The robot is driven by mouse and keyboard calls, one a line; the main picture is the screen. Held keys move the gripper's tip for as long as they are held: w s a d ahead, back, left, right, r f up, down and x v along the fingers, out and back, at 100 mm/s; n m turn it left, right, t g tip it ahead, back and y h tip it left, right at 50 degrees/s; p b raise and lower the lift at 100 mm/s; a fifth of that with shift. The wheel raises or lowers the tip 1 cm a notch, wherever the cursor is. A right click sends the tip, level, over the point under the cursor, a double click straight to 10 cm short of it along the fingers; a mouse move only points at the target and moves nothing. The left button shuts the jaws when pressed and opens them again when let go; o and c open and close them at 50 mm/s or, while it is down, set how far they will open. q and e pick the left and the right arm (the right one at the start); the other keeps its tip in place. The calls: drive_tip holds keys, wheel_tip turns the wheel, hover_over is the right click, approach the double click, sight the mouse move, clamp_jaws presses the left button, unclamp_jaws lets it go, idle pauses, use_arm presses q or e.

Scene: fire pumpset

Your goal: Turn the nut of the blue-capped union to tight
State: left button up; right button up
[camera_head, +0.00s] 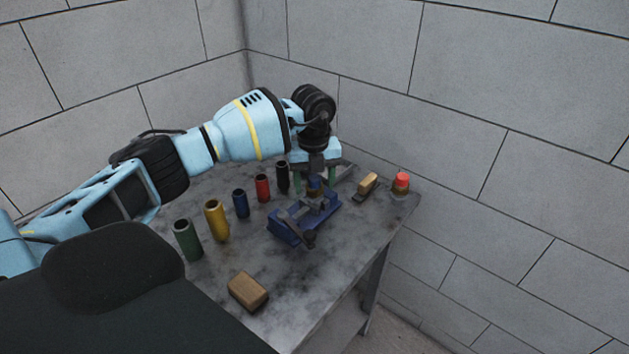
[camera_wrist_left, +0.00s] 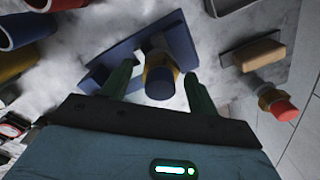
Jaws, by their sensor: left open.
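The blue-capped union (camera_head: 315,184) stands in a blue vise-like fixture (camera_head: 287,229) on the table. In the left wrist view its dark blue cap (camera_wrist_left: 161,86) faces the camera, with a brass-coloured part showing just beyond it. My left gripper (camera_head: 314,181) points down over the union. Its two green fingers stand apart on either side of the cap, and it also shows in the left wrist view (camera_wrist_left: 160,86). Gaps show between fingers and cap in the left wrist view. The nut is partly hidden, and its tightness cannot be told. My right gripper is not in view.
Green (camera_head: 187,240), yellow (camera_head: 216,220), blue (camera_head: 241,204), red (camera_head: 263,188) and black (camera_head: 283,177) cylinders stand in a row. A red-capped fitting (camera_head: 401,183) and a wood-topped brush (camera_head: 367,185) are at the right. A tan block (camera_head: 248,291) lies in front. Walls close off the back.

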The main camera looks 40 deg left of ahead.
use_arm(q)
drive_tip(key=shift+c, duration=0.4)
drive_tip(key=c, duration=0.9)
